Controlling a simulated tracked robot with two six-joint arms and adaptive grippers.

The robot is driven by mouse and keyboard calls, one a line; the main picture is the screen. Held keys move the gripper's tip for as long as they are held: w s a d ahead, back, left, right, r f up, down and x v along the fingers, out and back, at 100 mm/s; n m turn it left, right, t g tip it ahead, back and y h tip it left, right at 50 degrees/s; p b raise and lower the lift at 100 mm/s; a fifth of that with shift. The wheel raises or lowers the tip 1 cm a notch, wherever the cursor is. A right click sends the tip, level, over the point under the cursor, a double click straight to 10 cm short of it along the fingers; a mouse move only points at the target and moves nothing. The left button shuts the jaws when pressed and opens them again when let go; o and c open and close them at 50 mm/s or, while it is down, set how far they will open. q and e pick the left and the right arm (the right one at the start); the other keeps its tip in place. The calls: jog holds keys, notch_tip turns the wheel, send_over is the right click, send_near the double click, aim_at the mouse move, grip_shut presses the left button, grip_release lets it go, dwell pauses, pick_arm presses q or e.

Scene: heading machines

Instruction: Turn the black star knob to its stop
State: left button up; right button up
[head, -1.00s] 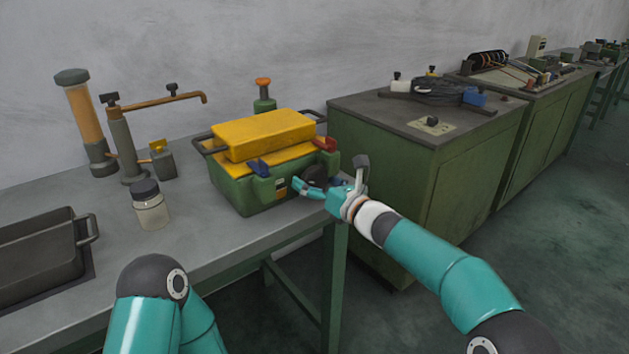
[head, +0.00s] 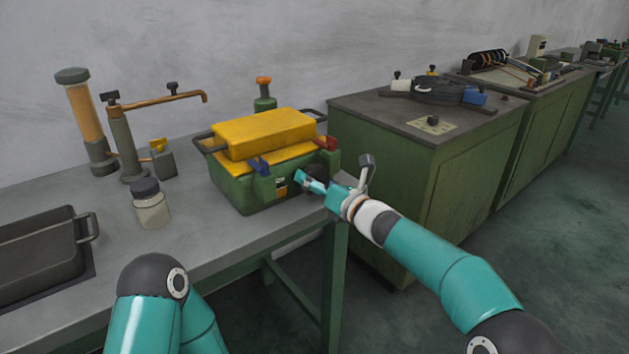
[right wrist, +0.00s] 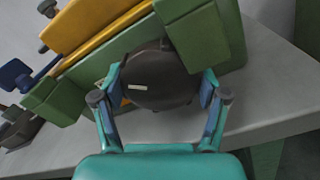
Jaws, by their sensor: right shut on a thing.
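The black star knob (right wrist: 158,78) is a dark round knob with a pale mark on its face, on the front of a green case with a yellow top (head: 265,134). In the head view the knob (head: 316,173) is partly covered by my right gripper (head: 312,181). In the right wrist view my right gripper (right wrist: 160,86) has one finger on each side of the knob and is shut on it. The knob's edges are partly behind the fingers. Of my left arm only links show at the bottom of the head view; its gripper is out of frame.
The case stands near the right end of a grey bench. A lidded jar (head: 151,205), a dark tray (head: 40,255) and a pump-like stand (head: 125,145) are to its left. A green cabinet (head: 430,180) stands to the right, beyond a gap.

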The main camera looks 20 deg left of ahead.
jog(key=shift+w+d+m, duration=0.1)
jog(key=shift+d+m, duration=0.1)
jog(key=shift+m, duration=2)
jog(key=o, duration=1.2)
jog(key=shift+f, duration=0.1)
jog(key=shift+a+f, duration=0.1)
jog(key=shift+a, duration=0.05)
